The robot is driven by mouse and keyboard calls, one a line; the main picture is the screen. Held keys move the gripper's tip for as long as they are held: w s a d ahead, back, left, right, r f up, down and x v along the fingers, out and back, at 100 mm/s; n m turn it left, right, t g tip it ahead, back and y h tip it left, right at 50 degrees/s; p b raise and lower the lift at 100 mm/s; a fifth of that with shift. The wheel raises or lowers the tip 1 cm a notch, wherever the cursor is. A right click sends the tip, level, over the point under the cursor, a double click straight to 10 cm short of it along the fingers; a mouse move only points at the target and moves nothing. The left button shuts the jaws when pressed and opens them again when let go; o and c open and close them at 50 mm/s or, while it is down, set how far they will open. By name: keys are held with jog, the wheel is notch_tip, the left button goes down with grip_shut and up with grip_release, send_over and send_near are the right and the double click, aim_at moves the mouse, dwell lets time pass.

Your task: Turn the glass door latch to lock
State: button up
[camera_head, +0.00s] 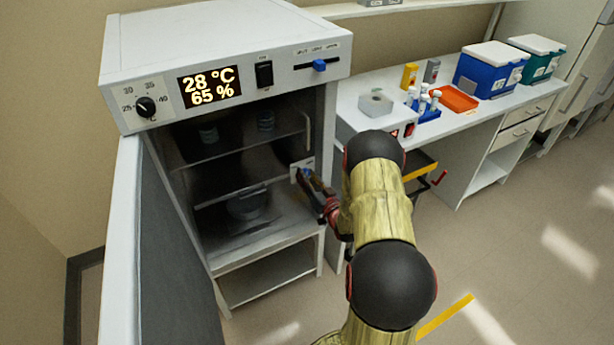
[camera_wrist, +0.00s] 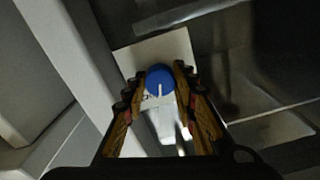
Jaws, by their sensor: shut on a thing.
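The glass door latch is a blue round knob with a white mark, on a white plate (camera_wrist: 182,49) at the right edge of the glass door. In the wrist view the blue latch knob (camera_wrist: 159,76) sits between my gripper's (camera_wrist: 158,84) two fingertips, which are closed around its sides. The white mark on the knob points down in that view. In the head view my gripper (camera_head: 304,176) reaches the plate from the right and mostly covers the latch. The glass door (camera_head: 225,170) stands across the incubator's opening.
The incubator's outer door (camera_head: 125,240) is swung open at left. Its top panel has a display (camera_head: 210,87), a dial (camera_head: 146,106) and a blue slider (camera_head: 319,65). A bench (camera_head: 375,110) with a tube rack and an orange tray (camera_head: 453,98) stands at right. Floor at right is clear.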

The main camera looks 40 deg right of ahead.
jog(key=m+p, duration=0.1)
jog(key=m, duration=0.4)
jog(key=shift+m, duration=0.4)
dwell(0.4)
jog(key=o, duration=1.2)
jog(key=shift+c, duration=0.2)
jog(key=v, duration=1.2)
